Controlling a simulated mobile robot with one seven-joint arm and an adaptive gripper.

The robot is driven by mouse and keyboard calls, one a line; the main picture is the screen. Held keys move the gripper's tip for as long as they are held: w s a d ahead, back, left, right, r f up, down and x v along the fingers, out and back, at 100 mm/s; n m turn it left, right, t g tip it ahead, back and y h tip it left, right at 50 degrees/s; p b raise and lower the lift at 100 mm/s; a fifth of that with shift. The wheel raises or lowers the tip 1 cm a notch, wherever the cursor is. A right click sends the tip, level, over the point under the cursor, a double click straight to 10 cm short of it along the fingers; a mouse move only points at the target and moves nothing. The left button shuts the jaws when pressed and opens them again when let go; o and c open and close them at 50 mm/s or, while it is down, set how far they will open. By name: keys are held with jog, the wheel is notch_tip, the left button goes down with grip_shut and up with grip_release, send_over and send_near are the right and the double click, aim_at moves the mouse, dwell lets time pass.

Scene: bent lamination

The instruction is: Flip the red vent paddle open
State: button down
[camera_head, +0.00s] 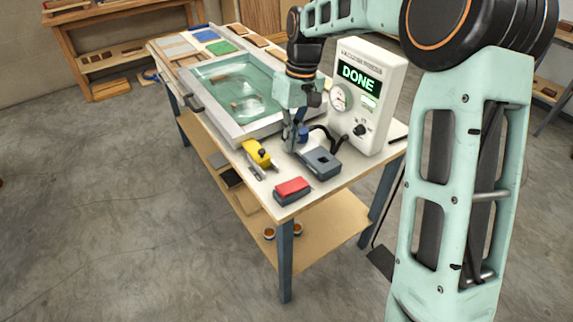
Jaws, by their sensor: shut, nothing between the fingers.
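The only red item I see is a flat red piece (292,187) on a dark grey base, at the near corner of the bench. I cannot tell for sure whether it is the vent paddle. My gripper (291,146) is shut and empty, pointing down over the bench behind the red piece and apart from it. A blue part (303,132) is close beside the fingers; I cannot tell whether they touch it. The white vacuum press unit (368,97) stands right of my gripper, with a green "DONE" display, a round gauge and a black knob.
A yellow tool (257,153) lies left of my gripper, and a grey box (321,162) stands right of it. A dark hose runs to the white unit. The framed press bed (214,130) with its greenish sheet fills the bench behind. Bare bench top (262,185) is narrow near the front edge.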

aim_at(283, 190)
jog(key=f, duration=0.4)
jog(key=a+f, duration=0.1)
jog(key=f, duration=0.3)
jog(key=s+f, duration=0.1)
jog(key=f, duration=0.4)
jog(key=shift+a+f+p, duration=0.1)
jog(key=shift+a+p, duration=0.15)
jog(key=shift+p, duration=0.15)
jog(key=shift+f, duration=0.1)
jog(key=b, duration=0.1)
jog(key=f+h+b, duration=0.1)
jog(key=b, duration=0.1)
jog(key=shift+s+a+f+t, duration=0.2)
jog(key=shift+a+f+t, duration=0.05)
jog(key=shift+a+t, duration=0.05)
jog(key=shift+d+r+p, duration=0.15)
jog(key=shift+r+p, duration=0.2)
jog(key=shift+p, duration=0.05)
jog(key=shift+r, duration=0.1)
jog(key=shift+r+p, duration=0.55)
jog(key=shift+r, duration=0.15)
